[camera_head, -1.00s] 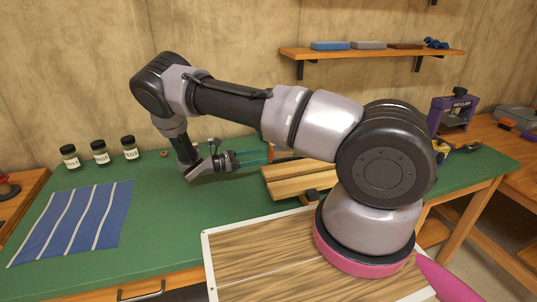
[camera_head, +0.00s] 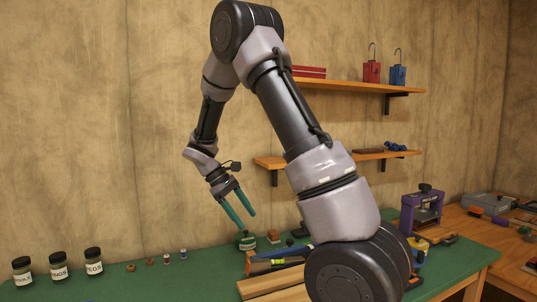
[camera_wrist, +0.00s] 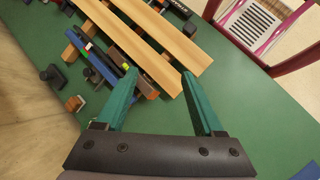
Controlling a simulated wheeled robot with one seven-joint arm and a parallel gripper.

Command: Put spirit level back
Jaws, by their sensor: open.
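Labelled jars (camera_head: 58,266) and small parts stand along the wall on the green bench (camera_head: 150,285). A purple tool (camera_head: 421,208) stands at right.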

